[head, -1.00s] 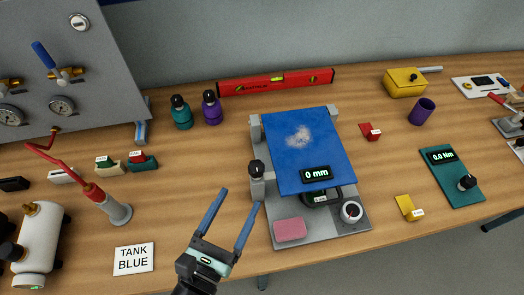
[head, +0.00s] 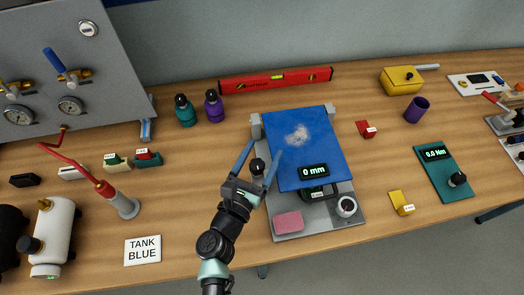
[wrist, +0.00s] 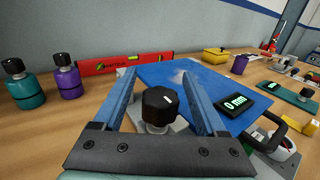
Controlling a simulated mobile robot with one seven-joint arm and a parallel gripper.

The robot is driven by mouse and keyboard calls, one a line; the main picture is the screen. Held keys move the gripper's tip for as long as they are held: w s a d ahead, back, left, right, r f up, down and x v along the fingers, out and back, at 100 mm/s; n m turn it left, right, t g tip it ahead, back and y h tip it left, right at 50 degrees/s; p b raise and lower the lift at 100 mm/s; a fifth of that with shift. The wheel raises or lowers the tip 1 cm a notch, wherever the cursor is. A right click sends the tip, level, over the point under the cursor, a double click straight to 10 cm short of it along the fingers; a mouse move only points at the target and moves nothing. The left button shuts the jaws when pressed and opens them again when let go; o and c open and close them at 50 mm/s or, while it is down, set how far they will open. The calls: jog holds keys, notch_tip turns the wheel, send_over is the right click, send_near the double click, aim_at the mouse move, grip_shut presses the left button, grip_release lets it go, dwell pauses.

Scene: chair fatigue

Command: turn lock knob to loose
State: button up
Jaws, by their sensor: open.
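The black lock knob (head: 257,166) stands on a grey block at the left edge of the fixture with the blue plate (head: 305,145). In the wrist view the knob (wrist: 160,104) has a white mark on its top and sits between my two blue fingers. My gripper (head: 259,163) is open, with one finger to each side of the knob; in the wrist view (wrist: 158,85) gaps show between the knob and both fingers. A display (head: 312,171) on the plate reads 0 mm.
A pink block (head: 288,221) and a white-and-black dial (head: 346,206) sit on the fixture's front. Teal (head: 185,111) and purple (head: 214,106) bottles stand behind left, near a red level (head: 276,79).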

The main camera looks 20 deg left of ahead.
grip_shut()
dwell(0.4)
